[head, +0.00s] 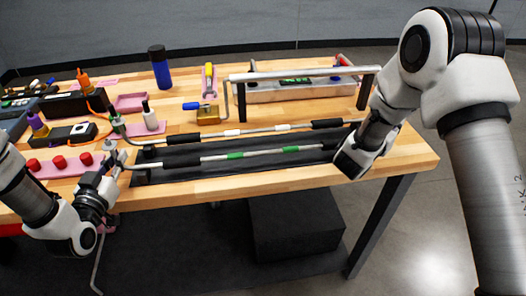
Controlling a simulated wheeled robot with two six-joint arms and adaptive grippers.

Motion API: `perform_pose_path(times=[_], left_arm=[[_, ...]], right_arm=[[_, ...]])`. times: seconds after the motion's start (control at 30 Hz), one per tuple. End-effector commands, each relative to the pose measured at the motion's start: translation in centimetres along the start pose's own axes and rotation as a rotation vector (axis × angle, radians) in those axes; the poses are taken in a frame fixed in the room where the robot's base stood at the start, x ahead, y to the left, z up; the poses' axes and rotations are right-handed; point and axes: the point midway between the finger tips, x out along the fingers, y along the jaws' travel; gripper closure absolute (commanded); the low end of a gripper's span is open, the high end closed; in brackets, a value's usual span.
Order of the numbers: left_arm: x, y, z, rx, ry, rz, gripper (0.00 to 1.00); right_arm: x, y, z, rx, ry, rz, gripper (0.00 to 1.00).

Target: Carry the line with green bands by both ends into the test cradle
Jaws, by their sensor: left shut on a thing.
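The line with green bands (235,155) is a thin silver tube with black sleeves. It lies lengthwise over a long black tray (142,179) at the table's front. My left gripper (113,162) is shut at the line's left end. My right gripper (345,158) is at the line's right end, and its fingers hide that end; I cannot tell whether it is open or shut. A grey unit with a small green display (260,94), under a raised grey bar, stands at the back right; I cannot tell whether it is the test cradle.
A second line with white bands (232,132) lies just behind. Red caps on a pink tray (83,160) are near my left gripper. The table's front edge is close.

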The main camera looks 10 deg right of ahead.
Motion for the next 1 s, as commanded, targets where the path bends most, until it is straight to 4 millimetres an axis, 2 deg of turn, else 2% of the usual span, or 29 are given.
perform_pose_path(times=[0.23, 0.5, 0.6, 1.0], left_arm=[[0.0, 0.0, -0.7, 0.000, 0.003, 0.000, 1.00], [0.0, 0.0, -4.4, 0.000, 0.002, 0.000, 1.00], [0.0, 0.0, -5.2, 0.000, 0.002, 0.000, 1.00], [0.0, 0.0, -5.1, 0.000, 0.002, 0.000, 1.00]], right_arm=[[0.0, 0.0, 0.7, 0.001, -0.002, 0.000, 1.00], [0.0, 0.0, 4.3, 0.001, -0.002, 0.000, 1.00], [0.0, 0.0, 5.2, 0.001, -0.001, 0.000, 1.00], [0.0, 0.0, 5.1, 0.001, -0.001, 0.000, 1.00]])
